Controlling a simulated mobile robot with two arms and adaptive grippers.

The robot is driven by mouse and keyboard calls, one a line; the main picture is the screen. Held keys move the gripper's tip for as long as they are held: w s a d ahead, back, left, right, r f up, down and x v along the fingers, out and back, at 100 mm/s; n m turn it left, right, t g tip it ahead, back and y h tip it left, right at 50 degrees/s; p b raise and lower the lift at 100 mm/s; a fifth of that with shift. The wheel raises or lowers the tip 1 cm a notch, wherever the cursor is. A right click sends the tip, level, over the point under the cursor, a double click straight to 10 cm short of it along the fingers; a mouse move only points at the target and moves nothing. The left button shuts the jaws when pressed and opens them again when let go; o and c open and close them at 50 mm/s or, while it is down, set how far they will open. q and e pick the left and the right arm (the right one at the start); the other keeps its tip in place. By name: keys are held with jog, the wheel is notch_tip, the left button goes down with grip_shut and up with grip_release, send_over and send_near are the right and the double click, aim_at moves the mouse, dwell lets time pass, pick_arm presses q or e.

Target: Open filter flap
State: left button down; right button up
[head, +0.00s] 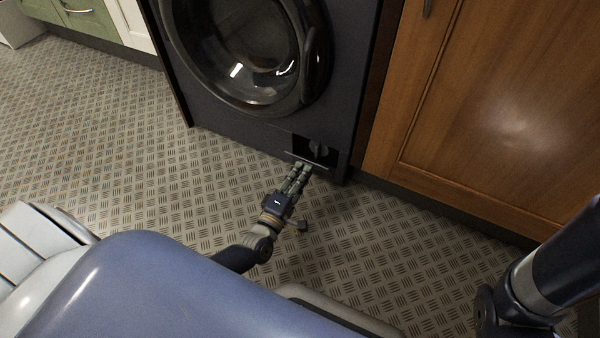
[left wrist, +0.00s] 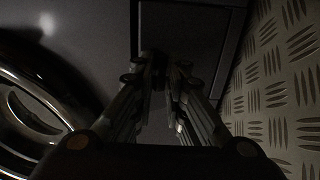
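The dark washing machine (head: 255,125) has a filter opening (head: 317,150) low on its right front. The opening is a dark recess with a round knob-like part inside. The flap (head: 310,164) shows as a thin light edge along the bottom of the recess, so it looks folded down. My left gripper (head: 304,167) is right at that edge. In the left wrist view its fingers (left wrist: 156,74) lean in with a narrow gap, just below the dark recess (left wrist: 180,35). Shadow hides whether they touch or grip the flap. My right gripper is out of view.
The round glass door (head: 245,50) is above and left of the opening. A wooden cabinet (head: 490,110) stands close on the right. The patterned metal floor (head: 110,130) is clear in front and to the left. My right arm shows at the lower right.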

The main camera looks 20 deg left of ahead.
pick_arm(q)
jog(key=c, duration=1.7)
grip_release()
jog(key=f, duration=0.2)
jog(key=shift+s+f+g, duration=0.3)
jog(key=shift+g, duration=0.1)
jog(key=shift+w, duration=0.1)
jog(key=shift+r, duration=0.1)
jog(key=shift+s+a+f+b, duration=0.1)
jog(key=shift+s+f+b, duration=0.35)
jog(key=shift+s+f, duration=0.85)
jog(key=shift+s+a+f+b, duration=0.1)
jog(key=shift+s+f+b, duration=0.4)
jog(key=shift+s, duration=1.55)
jog(key=shift+s+f+b, duration=0.4)
jog(key=shift+s+f, duration=0.5)
jog(key=shift+s, duration=0.8)
jog(key=shift+s+f, duration=0.15)
jog(key=shift+s, duration=0.15)
